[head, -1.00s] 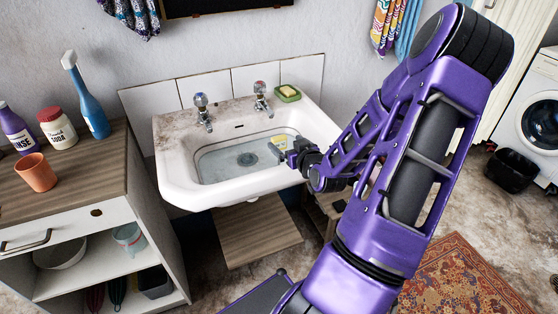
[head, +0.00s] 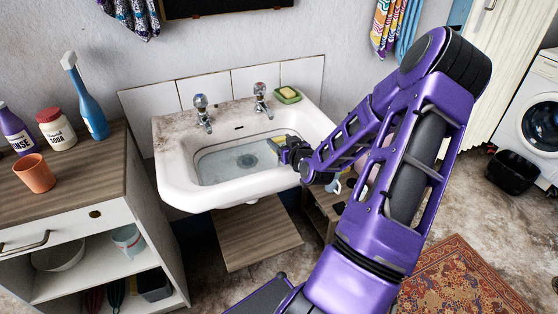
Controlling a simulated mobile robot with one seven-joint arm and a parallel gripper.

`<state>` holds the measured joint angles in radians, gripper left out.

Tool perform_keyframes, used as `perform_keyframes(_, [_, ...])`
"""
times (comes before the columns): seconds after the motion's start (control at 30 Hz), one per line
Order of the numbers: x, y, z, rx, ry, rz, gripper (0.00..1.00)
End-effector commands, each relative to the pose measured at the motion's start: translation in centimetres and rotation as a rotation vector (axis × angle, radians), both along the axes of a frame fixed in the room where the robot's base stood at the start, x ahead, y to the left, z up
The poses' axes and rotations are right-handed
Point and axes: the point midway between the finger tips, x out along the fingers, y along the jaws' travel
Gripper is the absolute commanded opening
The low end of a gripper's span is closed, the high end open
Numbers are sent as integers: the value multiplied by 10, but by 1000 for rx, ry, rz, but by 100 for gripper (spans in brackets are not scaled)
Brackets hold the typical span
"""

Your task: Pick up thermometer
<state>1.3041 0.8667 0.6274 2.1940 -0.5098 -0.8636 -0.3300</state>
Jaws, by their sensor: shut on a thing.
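My gripper (head: 286,151) is over the right side of the white sink's basin, reaching in from the right. It is shut on a small yellowish thing, which I take to be the thermometer (head: 275,143). Only a small part of the thermometer shows at the gripper's tip; the jaws hide the rest. I cannot tell whether it touches the water. The sink (head: 228,192) holds clear water, with a dark drain at the bottom.
Two taps (head: 203,108) (head: 260,97) stand at the sink's back, beside a green dish (head: 287,96) with yellow soap. A cabinet at left bears an orange cup (head: 35,174) and several bottles. A wooden stool (head: 257,235) stands below the sink. A rug (head: 455,280) lies at right.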

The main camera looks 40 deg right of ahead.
Motion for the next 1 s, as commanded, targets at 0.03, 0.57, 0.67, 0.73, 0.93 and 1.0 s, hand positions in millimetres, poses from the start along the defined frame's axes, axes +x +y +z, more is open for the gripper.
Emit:
perform_keyframes(0.03, [0,0,0,0,0,0,33])
perform_keyframes(0.57, [0,0,0,-1,-1,0,0])
perform_keyframes(0.67, [0,0,2,-1,-1,0,0])
perform_keyframes(0.73, [0,0,7,-4,-1,0,0])
perform_keyframes(0.93, [0,-1,42,-7,-2,1,0])
perform_keyframes(1.0, [0,0,56,-7,-2,1,0])
